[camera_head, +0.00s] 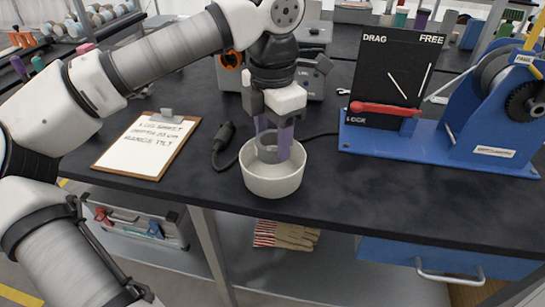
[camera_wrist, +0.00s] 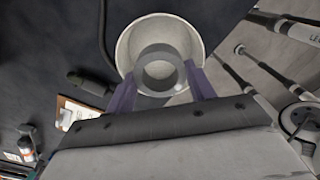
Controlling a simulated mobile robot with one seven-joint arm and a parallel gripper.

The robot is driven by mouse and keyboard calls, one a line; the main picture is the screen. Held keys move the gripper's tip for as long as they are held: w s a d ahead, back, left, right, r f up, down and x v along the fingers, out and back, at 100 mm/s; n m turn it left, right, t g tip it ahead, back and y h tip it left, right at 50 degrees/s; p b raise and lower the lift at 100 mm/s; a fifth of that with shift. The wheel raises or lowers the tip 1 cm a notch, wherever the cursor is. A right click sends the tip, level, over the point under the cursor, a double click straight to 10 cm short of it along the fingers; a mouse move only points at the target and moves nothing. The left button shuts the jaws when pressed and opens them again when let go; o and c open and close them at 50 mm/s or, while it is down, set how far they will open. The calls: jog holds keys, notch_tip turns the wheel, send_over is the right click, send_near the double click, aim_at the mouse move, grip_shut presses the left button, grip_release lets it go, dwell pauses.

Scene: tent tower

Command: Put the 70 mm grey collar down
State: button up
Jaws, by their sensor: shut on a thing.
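The grey collar (camera_head: 269,154) is a ring held between the purple fingers of my gripper (camera_head: 279,143). My gripper points down over a round white bowl (camera_head: 272,188) at the front edge of the bench. The collar's lower part is hidden by the bowl's front wall in the head view, so it sits at or inside the mouth. In the wrist view the collar (camera_wrist: 159,68) shows between the two fingers (camera_wrist: 160,90), with the bowl's rim (camera_wrist: 126,42) around it. I cannot tell whether the collar touches the bowl's floor.
A clipboard (camera_head: 147,142) lies on the bench to the left. A black cable with a plug (camera_head: 223,136) lies just left of the bowl. A blue winch stand (camera_head: 455,140) with a red lever (camera_head: 385,109) stands to the right. The bench front between bowl and stand is clear.

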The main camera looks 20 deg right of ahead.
jog(key=shift+f, duration=2.75)
jog(key=shift+f, duration=0.2)
jog(key=o, duration=0.8)
jog(key=shift+c, duration=0.2)
jog(key=shift+r, duration=0.1)
notch_tip(320, 180, up, 12)
jog(key=shift+r, duration=0.15)
